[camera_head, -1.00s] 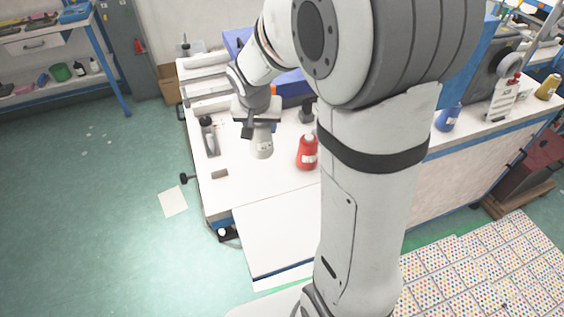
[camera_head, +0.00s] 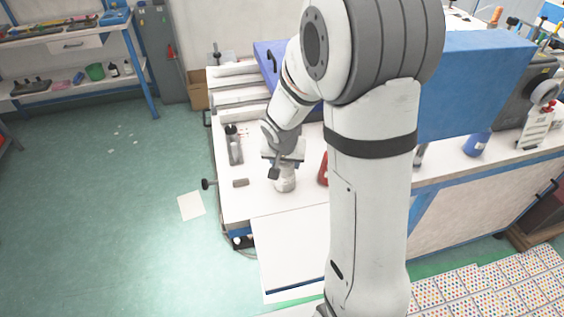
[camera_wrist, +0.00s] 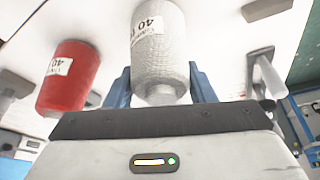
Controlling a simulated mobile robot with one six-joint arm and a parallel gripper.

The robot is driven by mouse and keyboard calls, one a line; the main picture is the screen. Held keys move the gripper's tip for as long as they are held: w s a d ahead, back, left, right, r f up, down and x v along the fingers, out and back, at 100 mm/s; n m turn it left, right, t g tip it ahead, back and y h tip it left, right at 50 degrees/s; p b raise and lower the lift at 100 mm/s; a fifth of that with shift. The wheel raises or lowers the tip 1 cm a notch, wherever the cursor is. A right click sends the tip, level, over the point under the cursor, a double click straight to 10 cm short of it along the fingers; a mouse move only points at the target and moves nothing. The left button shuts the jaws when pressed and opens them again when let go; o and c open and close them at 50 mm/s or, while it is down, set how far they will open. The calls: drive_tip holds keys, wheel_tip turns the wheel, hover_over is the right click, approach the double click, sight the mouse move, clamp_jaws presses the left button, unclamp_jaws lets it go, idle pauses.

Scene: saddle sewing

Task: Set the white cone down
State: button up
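The white cone (camera_head: 285,181), with a "40" label, is upright below my gripper (camera_head: 284,164) over the white table top (camera_head: 262,203). In the wrist view the white cone (camera_wrist: 160,38) stands between the two blue fingers of my gripper (camera_wrist: 160,75).
A red cone (camera_head: 323,170) stands just right of the white one, partly hidden by my arm; it also shows in the wrist view (camera_wrist: 68,78). A dark tool (camera_head: 235,148) lies to the left. The table front is clear.

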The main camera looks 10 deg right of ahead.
drive_tip(key=o, duration=0.5)
drive_tip(key=shift+c, duration=0.2)
drive_tip(key=shift+r, duration=0.55)
drive_tip(key=v, duration=1.1)
drive_tip(key=s+r+n+y, duration=0.1)
drive_tip(key=s+r+n, duration=0.1)
drive_tip(key=s, duration=0.7)
drive_tip(key=s+r+n, duration=0.1)
drive_tip(key=s+n, duration=0.1)
drive_tip(key=s, duration=0.7)
drive_tip(key=shift+s+d+r+g+y, duration=0.15)
drive_tip(key=shift+d+r+g+y, duration=0.2)
drive_tip(key=shift+d+g+y, duration=0.1)
